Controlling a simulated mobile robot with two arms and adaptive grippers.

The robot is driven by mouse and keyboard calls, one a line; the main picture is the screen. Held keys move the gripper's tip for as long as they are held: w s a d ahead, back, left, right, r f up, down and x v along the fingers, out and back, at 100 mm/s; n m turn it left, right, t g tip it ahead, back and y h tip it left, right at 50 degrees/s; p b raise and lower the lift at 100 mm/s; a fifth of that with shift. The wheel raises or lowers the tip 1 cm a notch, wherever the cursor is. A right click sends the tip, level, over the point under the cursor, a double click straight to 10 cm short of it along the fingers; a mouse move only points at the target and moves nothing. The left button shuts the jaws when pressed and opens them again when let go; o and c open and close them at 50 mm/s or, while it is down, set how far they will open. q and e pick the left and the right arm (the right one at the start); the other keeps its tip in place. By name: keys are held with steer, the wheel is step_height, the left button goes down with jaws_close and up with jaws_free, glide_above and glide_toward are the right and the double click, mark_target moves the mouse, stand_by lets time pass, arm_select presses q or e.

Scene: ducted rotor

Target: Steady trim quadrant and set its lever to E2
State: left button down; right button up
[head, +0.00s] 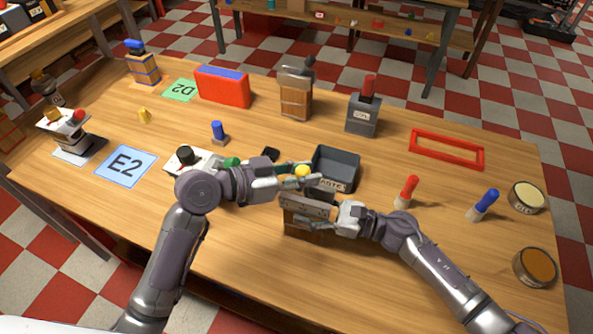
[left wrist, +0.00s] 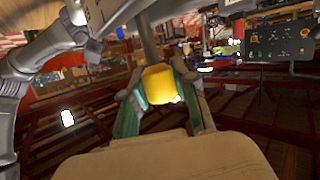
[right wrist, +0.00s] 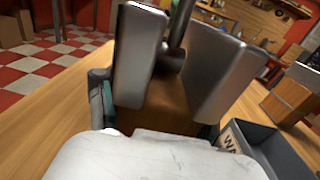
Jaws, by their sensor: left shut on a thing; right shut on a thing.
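The trim quadrant, a wooden block with grey metal side plates (head: 307,207), stands at the near middle of the table. In the right wrist view its plates (right wrist: 143,58) rise on both sides of a dark lever rod (right wrist: 181,30). My right gripper (head: 310,222) is shut on its wooden body (right wrist: 160,105). My left gripper (head: 300,172) is shut on the lever's yellow knob (head: 303,170), which also shows between the finger pads in the left wrist view (left wrist: 160,85). A blue card marked E2 (head: 126,167) lies on the table at left. No scale marks are readable on the quadrant.
A dark tray (head: 336,168) stands just behind the quadrant. A white-topped device (head: 185,160) is left of my left gripper. Red and blue handled tools (head: 407,192) stand to the right. A similar wooden unit (head: 296,92) stands farther back.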

arm_select(q)
steer(key=shift+s+d+m+y, duration=0.2)
steer(key=shift+d+m+y, duration=0.2)
steer(key=shift+d+y, duration=0.15)
steer(key=c, duration=0.9)
jaws_free()
steer(key=shift+o, duration=0.2)
steer(key=v, duration=1.2)
arm_select(e)
steer(key=o, duration=1.6)
